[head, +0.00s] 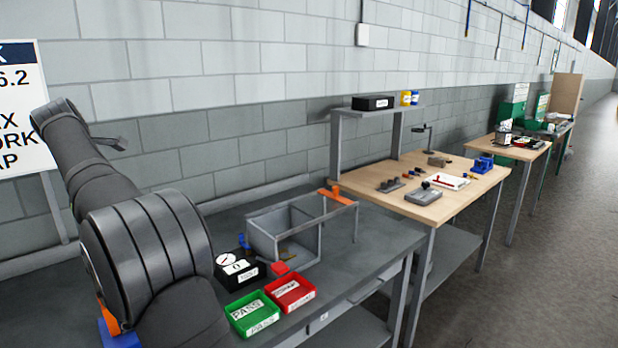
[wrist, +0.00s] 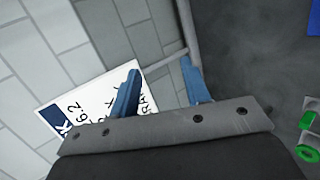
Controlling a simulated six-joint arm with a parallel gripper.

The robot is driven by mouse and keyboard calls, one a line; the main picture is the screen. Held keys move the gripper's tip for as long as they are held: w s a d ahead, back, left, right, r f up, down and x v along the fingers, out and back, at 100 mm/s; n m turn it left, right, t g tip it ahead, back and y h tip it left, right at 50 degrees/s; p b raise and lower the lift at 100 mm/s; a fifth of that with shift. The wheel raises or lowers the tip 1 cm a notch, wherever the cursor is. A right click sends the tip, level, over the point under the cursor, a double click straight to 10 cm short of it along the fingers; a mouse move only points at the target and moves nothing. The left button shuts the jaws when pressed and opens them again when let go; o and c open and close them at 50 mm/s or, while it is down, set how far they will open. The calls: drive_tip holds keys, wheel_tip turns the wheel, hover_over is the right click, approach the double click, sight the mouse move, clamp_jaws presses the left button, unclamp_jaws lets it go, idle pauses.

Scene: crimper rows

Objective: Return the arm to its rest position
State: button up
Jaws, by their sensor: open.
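My arm (head: 95,180) rises at the left of the head view, in front of the block wall. My gripper (wrist: 163,80) shows in the wrist view with its two blue fingers apart and nothing between them. Behind the fingers are the wall, a white sign and a grey rail. In the head view the fingers cannot be made out; the upper end of the arm is close to the sign.
The grey bench (head: 375,243) holds a green PASS tray (head: 252,314), a red tray (head: 290,293), a black gauge box (head: 240,268) and an open-framed grey fixture (head: 275,240). A white sign (head: 22,110) stands by the wall. A wooden bench (head: 420,205) stands beyond.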

wheel_tip(320, 180, up, 10)
drive_tip(key=t+y, duration=0.3)
drive_tip(key=y, duration=0.2)
drive_tip(key=shift+s+a+n+t, duration=0.25)
drive_tip(key=shift+n+t, duration=0.05)
drive_tip(key=shift+n, duration=0.1)
drive_tip(key=o, duration=1.3)
drive_tip(key=shift+f, duration=0.1)
drive_tip(key=shift+c, duration=0.2)
drive_tip(key=s+d+f+m+g+h, duration=0.4)
drive_tip(key=s+d+f+m+g, duration=0.1)
drive_tip(key=s+f+m, duration=0.4)
drive_tip(key=s+d+f+m+g+h, duration=0.45)
drive_tip(key=s+f+m, duration=0.3)
drive_tip(key=f, duration=0.25)
drive_tip(key=x, duration=1)
drive_tip(key=shift+y, duration=0.35)
drive_tip(key=shift+d+m, duration=0.1)
drive_tip(key=shift+m, duration=0.15)
